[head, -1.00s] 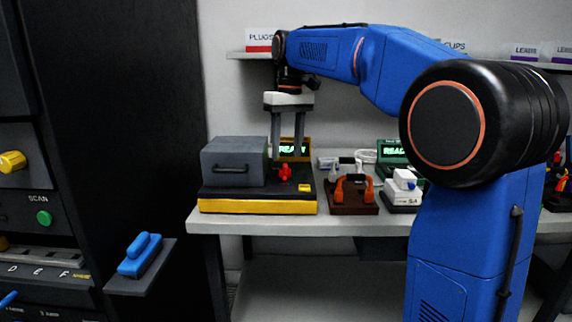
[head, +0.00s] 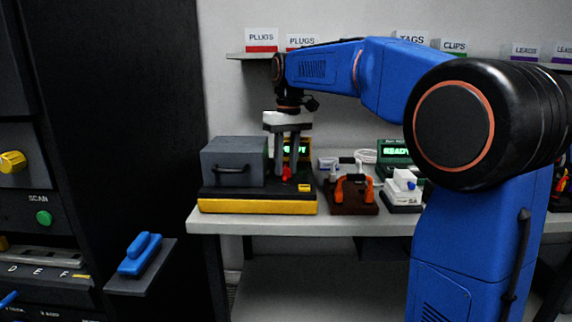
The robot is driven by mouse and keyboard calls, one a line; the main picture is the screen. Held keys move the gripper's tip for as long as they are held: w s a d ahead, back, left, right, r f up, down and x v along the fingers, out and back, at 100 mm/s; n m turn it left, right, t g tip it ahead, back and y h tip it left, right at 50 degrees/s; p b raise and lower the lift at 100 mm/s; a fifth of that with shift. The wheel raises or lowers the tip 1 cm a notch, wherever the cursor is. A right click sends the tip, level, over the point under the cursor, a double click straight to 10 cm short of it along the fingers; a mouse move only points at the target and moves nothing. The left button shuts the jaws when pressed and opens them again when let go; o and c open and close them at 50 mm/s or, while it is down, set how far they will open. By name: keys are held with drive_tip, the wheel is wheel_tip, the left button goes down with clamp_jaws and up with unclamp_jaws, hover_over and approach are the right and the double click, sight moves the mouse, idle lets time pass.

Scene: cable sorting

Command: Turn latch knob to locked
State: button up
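The red latch knob (head: 287,174) sits on the black top of a yellow-edged fixture (head: 258,207), just right of its grey lidded box (head: 231,162). The box lid looks closed. My gripper (head: 285,172) points straight down at the knob, with its two grey fingers apart. The fingertips are at about the knob's height, and one finger partly hides it. I cannot tell whether either finger touches the knob, nor read its turned position.
A green-lit READY display stands behind the knob, partly hidden by my fingers. A brown fixture with orange handles (head: 352,191) and a white device (head: 403,190) stand to the right on the table (head: 340,225). A label shelf (head: 240,56) runs behind my arm.

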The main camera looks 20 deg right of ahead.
drive_tip(key=shift+m, duration=0.4)
drive_tip(key=m, duration=0.3)
drive_tip(key=shift+m, duration=0.4)
drive_tip(key=m, duration=0.4)
drive_tip(key=shift+s+a+t, duration=0.1)
drive_tip(key=shift+t, duration=0.2)
drive_tip(key=m, duration=0.9)
drive_tip(key=shift+m, duration=0.3)
drive_tip(key=o, duration=1.1)
drive_tip(key=shift+c, duration=0.2)
wheel_tip(320, 180, up, 17)
drive_tip(key=s, duration=0.1)
drive_tip(key=shift+r, duration=0.2)
